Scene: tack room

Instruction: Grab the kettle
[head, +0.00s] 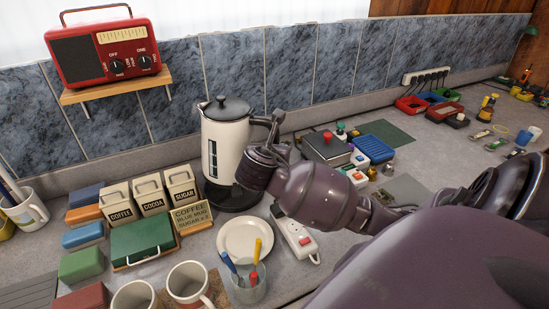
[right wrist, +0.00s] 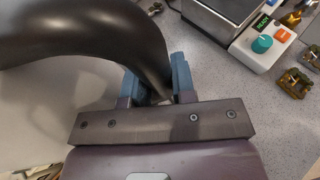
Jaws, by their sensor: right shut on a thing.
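The kettle (head: 228,145) is cream-white with a black lid and a black handle. It stands upright on its dark base (head: 232,197) near the tiled wall. My right gripper (head: 272,145) reaches in from the right and is shut on the handle. In the right wrist view, the two blue-grey fingers of the gripper (right wrist: 155,88) straddle the lower end of the curved black handle (right wrist: 100,35). The pale kettle body (right wrist: 45,115) fills the left of that view. My arm hides part of the counter. My left gripper is not in view.
Coffee, cocoa and sugar canisters (head: 150,195) and a sign (head: 191,217) stand left of the kettle. A white plate (head: 243,240), a cup of tools (head: 247,288) and a power strip (head: 295,238) lie in front. A red radio (head: 102,52) sits on a shelf above.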

